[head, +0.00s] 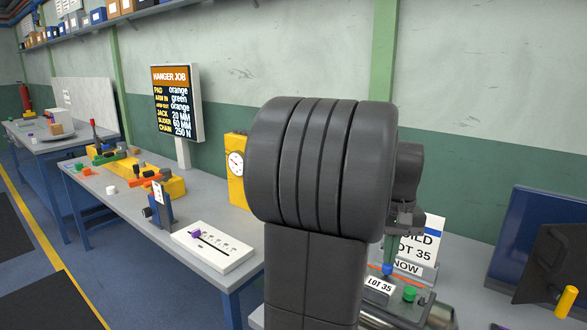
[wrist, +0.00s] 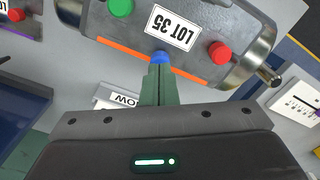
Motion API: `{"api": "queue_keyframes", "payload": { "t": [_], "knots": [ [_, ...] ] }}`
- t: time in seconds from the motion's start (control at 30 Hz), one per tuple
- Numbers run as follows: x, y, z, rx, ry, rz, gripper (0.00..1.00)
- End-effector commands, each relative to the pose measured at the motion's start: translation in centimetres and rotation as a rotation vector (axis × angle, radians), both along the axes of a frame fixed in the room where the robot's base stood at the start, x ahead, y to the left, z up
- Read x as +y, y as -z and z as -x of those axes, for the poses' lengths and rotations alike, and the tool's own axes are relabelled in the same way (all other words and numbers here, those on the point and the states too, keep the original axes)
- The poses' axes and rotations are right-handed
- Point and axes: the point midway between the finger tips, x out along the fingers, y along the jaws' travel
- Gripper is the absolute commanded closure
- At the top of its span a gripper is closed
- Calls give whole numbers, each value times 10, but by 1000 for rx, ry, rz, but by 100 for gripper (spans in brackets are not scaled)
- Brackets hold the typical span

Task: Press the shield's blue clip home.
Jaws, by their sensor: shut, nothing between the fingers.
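The shield (wrist: 135,30) is a grey rounded metal body with a "LOT 35" label and an orange strip along one edge. Its blue clip (wrist: 161,57) is at the strip's middle, between a green clip (wrist: 121,8) and a red clip (wrist: 219,52). In the head view, the blue clip (head: 387,269) and green clip (head: 409,294) show behind my arm, which hides much of the shield. My gripper (wrist: 158,69) is shut and empty, its green fingertips right at the blue clip. I cannot tell whether they touch it, nor how deep the clip sits.
A "BUILD LOT 35 NOW" card (head: 427,243) stands behind the shield. A dark blue panel (head: 540,240) and a black stand (head: 553,265) are at the right. The left bench holds a white slider board (head: 214,246), a yellow gauge box (head: 236,170) and a job screen (head: 176,103).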

Motion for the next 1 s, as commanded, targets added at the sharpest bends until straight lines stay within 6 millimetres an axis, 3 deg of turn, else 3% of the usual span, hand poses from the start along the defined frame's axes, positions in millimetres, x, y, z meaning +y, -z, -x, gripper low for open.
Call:
{"api": "queue_keyframes", "payload": {
  "t": [0.5,1.0],
  "knots": [
    [0,14,0,0,0,0,100],
    [0,13,0,1,0,0,100]
  ]
}}
